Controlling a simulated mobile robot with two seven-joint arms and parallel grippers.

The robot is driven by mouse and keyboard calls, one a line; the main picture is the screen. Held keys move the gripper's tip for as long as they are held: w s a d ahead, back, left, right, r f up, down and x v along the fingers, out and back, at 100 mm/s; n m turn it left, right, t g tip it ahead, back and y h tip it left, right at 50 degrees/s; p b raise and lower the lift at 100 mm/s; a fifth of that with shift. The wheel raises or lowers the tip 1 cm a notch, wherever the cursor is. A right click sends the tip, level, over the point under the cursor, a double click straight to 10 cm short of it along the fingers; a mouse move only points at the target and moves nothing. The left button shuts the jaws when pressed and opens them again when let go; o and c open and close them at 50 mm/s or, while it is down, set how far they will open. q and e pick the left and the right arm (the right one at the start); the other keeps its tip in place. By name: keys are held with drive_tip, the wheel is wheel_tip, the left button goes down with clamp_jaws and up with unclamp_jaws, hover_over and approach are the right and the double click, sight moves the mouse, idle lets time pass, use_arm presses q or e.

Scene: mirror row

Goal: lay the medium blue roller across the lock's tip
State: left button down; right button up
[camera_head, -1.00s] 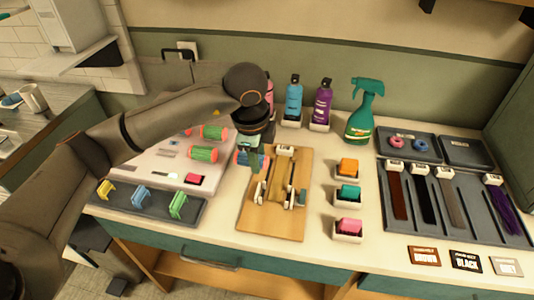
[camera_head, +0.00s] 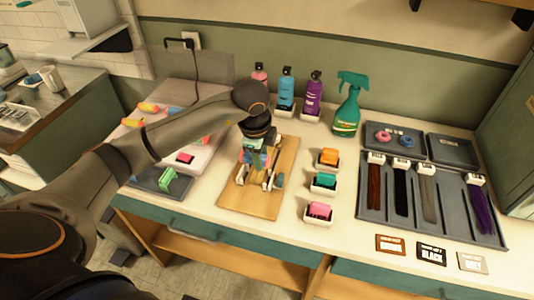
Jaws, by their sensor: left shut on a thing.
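My left gripper (camera_head: 255,156) is over the wooden board (camera_head: 270,202), pointing down. It is shut on the medium blue roller (camera_head: 264,160), a small blue and reddish piece that shows partly between and beside the fingers. On the board are pale stands and posts (camera_head: 268,182) close below the gripper. The gripper and arm cover the upper part of the board, so I cannot make out a lock or its tip there, nor whether the roller touches anything. Locks with white clips, brown (camera_head: 375,186), black, grey and purple (camera_head: 482,210), lie in the grey tray at right. My right gripper is not in view.
Small white boxes with orange, teal and pink blocks (camera_head: 320,210) stand right of the board. Bottles and a green sprayer (camera_head: 348,105) stand behind. A green clip (camera_head: 168,178) is at left. Cards (camera_head: 431,254) lie at the front right. My arm covers part of the left tray.

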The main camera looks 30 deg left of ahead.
sight(262, 180)
use_arm(q)
drive_tip(key=shift+s+b+x, duration=0.25)
drive_tip(key=shift+b+x, duration=0.55)
drive_tip(key=shift+x, duration=0.25)
drive_tip(key=shift+s+b+x, duration=0.2)
drive_tip(key=shift+b+x, duration=0.55)
drive_tip(key=shift+x, duration=0.3)
drive_tip(key=shift+s+b+x, duration=0.25)
drive_tip(key=shift+b+x, duration=0.55)
drive_tip(key=shift+x, duration=0.25)
drive_tip(key=shift+d+f, duration=0.1)
drive_tip(key=shift+f, duration=0.25)
drive_tip(key=shift+c, duration=0.5)
unclamp_jaws()
drive_tip(key=shift+r, duration=0.1)
drive_tip(key=shift+w+p+v, duration=0.25)
drive_tip(key=shift+p+v, duration=0.5)
drive_tip(key=shift+v, duration=0.35)
drive_tip(key=shift+w+p+v, duration=0.25)
drive_tip(key=shift+p+v, duration=0.55)
drive_tip(key=shift+v, duration=0.35)
drive_tip(key=shift+w+p+v, duration=0.25)
drive_tip(key=shift+p+v, duration=0.5)
drive_tip(key=shift+v, duration=0.35)
drive_tip(key=shift+r, duration=0.15)
